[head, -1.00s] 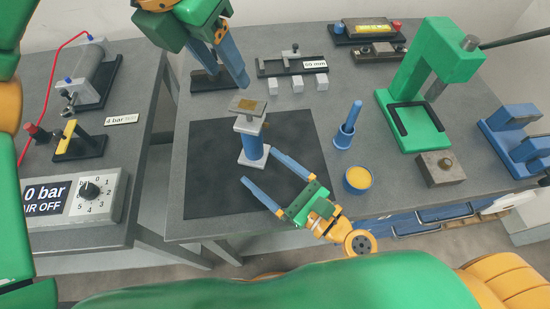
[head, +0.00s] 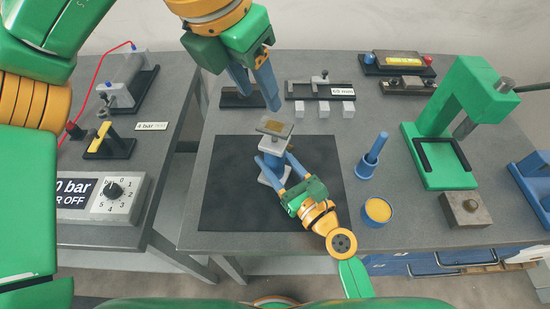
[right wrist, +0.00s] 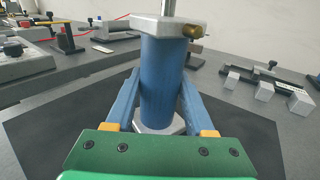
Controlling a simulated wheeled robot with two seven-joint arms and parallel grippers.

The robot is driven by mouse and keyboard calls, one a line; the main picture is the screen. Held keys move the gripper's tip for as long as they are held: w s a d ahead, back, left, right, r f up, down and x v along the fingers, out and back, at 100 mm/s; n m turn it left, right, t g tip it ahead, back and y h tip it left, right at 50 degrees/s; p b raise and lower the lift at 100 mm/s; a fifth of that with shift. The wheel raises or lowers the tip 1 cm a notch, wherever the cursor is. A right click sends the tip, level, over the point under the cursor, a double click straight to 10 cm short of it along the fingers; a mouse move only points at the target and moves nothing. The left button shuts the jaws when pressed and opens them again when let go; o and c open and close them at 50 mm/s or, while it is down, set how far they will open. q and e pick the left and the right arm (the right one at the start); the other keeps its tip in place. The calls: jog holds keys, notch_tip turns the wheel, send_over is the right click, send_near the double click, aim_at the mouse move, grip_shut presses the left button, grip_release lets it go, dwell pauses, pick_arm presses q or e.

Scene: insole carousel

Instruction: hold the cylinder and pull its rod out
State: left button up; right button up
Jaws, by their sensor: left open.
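The blue cylinder (right wrist: 162,85) stands upright on the black mat (head: 225,205), with pale grey end caps and a brass fitting on its top cap. A thin grey rod (right wrist: 168,7) rises from the top cap and leaves the right wrist view. My left gripper (head: 260,93) is open and empty, pointing down above and behind the plate.
A blue holder with an upright blue pin (head: 371,155) and a yellow-filled cup (head: 377,210) stand right of the mat. A green press (head: 445,125) and a metal block (head: 466,209) are farther right. A gauge with small white blocks (head: 321,107) is behind.

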aim_at(275, 127)
grip_shut()
pick_arm(q)
jog(key=o, duration=0.4)
jog(key=shift+s+r, duration=0.1)
jog(key=shift+c, duration=0.2)
jog(key=o, duration=0.4)
jog(key=shift+s+d+r+n, duration=0.15)
jog(key=shift+s+r+n, duration=0.2)
jog(key=shift+n, duration=0.45)
jog(key=shift+o, duration=0.2)
jog(key=shift+s+r+n+t+y, duration=0.2)
jog(key=shift+n+t+y, duration=0.15)
jog(key=shift+n, duration=0.55)
jog(key=x, duration=1.1)
jog(key=shift+w+d+f, duration=0.15)
jog(key=shift+f, duration=0.15)
